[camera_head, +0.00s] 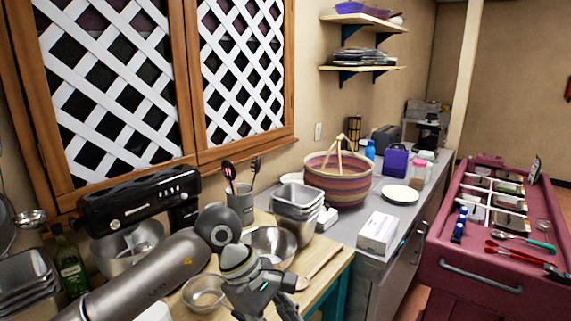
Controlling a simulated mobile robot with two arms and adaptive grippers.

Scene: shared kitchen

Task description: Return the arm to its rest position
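My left arm reaches in from the lower left over the wooden counter (338,262), a grey link ending in a dark round joint. My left gripper (262,292) points down at the bottom edge of the picture, in front of the metal bowls. Its fingertips are cut off or unclear, so I cannot tell whether it is open or holds anything. My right arm and gripper are not in view.
A glass bowl (205,293), metal bowl (283,245) and stacked metal pans (297,203) stand close around my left gripper. A black stand mixer (140,205) and bottle (69,262) are behind the arm. A red drawer cart (470,255) stands right, across a floor gap.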

